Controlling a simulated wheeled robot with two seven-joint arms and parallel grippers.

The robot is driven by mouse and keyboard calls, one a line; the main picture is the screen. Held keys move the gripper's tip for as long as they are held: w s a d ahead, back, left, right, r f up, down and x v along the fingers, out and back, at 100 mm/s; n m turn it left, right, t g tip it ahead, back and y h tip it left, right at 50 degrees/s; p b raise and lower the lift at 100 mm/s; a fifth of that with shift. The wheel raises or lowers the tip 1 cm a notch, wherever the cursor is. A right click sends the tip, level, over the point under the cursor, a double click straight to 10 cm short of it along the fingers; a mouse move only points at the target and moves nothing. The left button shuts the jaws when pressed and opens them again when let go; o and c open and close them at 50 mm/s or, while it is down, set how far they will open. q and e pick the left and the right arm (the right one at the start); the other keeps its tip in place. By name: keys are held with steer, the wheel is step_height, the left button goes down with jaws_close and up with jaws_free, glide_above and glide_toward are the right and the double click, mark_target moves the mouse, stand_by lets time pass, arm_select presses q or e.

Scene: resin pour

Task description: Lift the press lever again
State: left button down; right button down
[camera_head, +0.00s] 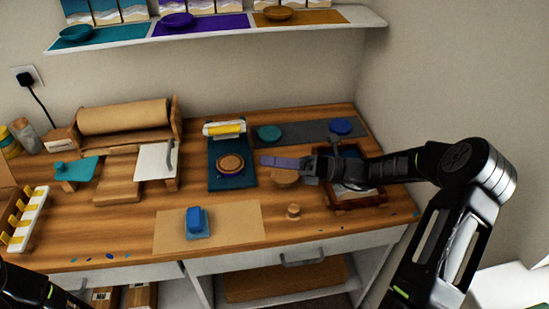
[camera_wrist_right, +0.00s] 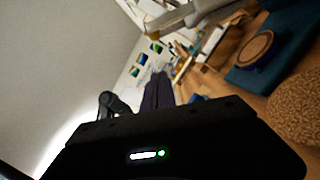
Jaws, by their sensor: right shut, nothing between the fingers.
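The press has a dark teal base (camera_head: 232,182) near the middle of the bench, with a round wooden-rimmed piece (camera_head: 230,162) on it. At its back is a white bar with a yellow grip (camera_head: 226,128), seemingly the lever; how far it is raised is hard to tell. The base (camera_wrist_right: 240,78) and round piece (camera_wrist_right: 258,48) also show in the right wrist view. My right gripper (camera_head: 268,161) is shut and empty, its fingers pointing left, just right of the base above a round cork-coloured disc (camera_head: 284,178).
A dark wooden frame (camera_head: 372,203) stands under my right wrist. A grey strip (camera_head: 305,132) with teal and blue dishes lies behind. A blue block (camera_head: 195,220) sits on brown paper (camera_head: 240,228) in front, beside a small wooden knob (camera_head: 293,211). A paper roll (camera_head: 123,117) stands at left.

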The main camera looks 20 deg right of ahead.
mark_target(226, 130)
steer(key=w+a+r+p, duration=0.2)
steer(key=w+a+r, duration=0.2)
steer(key=w+a, duration=0.1)
steer(key=shift+w+a, duration=0.4)
steer(key=shift+a, duration=0.05)
